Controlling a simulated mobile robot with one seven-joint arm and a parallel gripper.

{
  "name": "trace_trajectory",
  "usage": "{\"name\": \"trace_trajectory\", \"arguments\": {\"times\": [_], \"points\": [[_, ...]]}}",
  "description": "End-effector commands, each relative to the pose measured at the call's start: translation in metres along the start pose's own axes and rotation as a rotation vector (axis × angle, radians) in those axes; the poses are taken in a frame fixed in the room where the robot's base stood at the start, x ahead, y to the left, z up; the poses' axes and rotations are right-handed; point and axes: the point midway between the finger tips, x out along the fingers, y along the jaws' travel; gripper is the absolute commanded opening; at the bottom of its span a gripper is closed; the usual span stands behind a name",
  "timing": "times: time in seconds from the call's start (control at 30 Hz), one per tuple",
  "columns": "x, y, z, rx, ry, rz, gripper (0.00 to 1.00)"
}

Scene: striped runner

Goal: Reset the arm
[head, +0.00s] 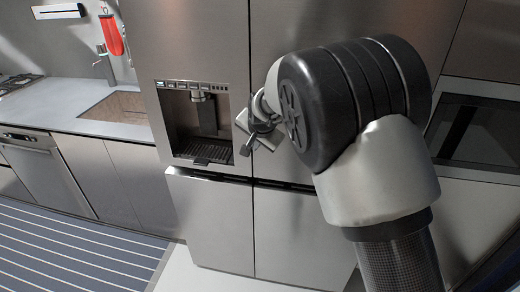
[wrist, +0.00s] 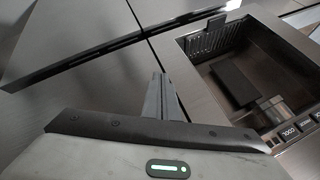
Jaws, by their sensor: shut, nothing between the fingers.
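My gripper (head: 250,147) shows in the head view in front of the steel fridge, at the right edge of the water dispenser recess. My arm reaches up from the lower right and partly hides the fridge. In the wrist view the fingers (wrist: 160,97) are together and hold nothing. The wrist view looks at the fridge front from close by, turned so that the dispenser recess is at the upper right. I cannot tell whether the fingers touch the fridge.
The steel fridge (head: 215,215) fills the middle, with its dispenser (head: 197,125) on the left door. A counter with a sink (head: 117,107) and a dishwasher (head: 45,170) stand at left. A striped runner (head: 70,250) lies on the floor. A built-in oven (head: 480,135) is at right.

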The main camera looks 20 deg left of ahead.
Motion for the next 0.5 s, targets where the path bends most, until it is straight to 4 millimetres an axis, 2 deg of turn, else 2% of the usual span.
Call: {"name": "trace_trajectory", "arguments": {"times": [0.2,0.33,0.5], "points": [[-0.035,-0.022,0.01,-0.001,-0.001,0.002,0.0],[-0.046,-0.03,0.013,-0.001,-0.003,0.004,0.0],[-0.051,-0.033,0.015,0.001,-0.003,0.006,0.0]]}}
